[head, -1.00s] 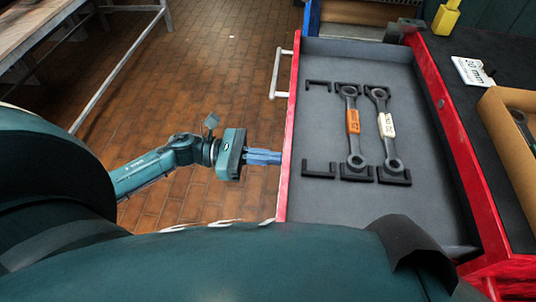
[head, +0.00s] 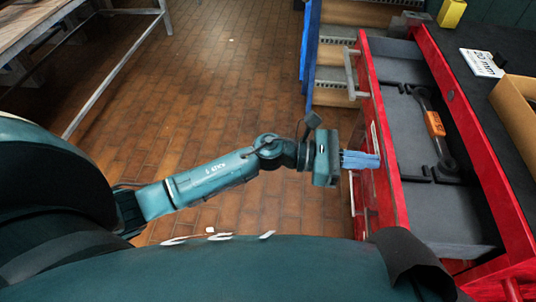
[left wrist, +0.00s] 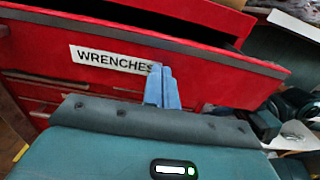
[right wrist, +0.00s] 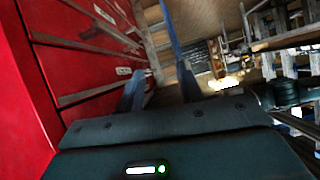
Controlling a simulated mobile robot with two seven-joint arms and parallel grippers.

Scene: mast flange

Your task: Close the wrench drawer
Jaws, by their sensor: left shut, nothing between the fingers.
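The wrench drawer (head: 379,112) is partly open from the red cabinet. Its red front carries a "WRENCHES" label (left wrist: 100,58) in the left wrist view. A wrench with an orange tag (head: 434,123) lies in the grey drawer tray. My left gripper (head: 378,161) is shut and empty, its blue fingertips at the drawer's front face. In the left wrist view its fingertips (left wrist: 161,70) overlap the label's right end; exact contact is hard to tell. My right gripper (right wrist: 150,70) has its fingers apart, with nothing between them, beside red drawer fronts in the right wrist view.
The black cabinet top (head: 465,80) holds a white sign (head: 481,63), a cardboard box (head: 517,105) and a yellow object (head: 451,13). A blue-edged shelf unit (head: 312,55) stands behind the drawer. A workbench (head: 50,35) is at the far left. Brick-tiled floor between is clear.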

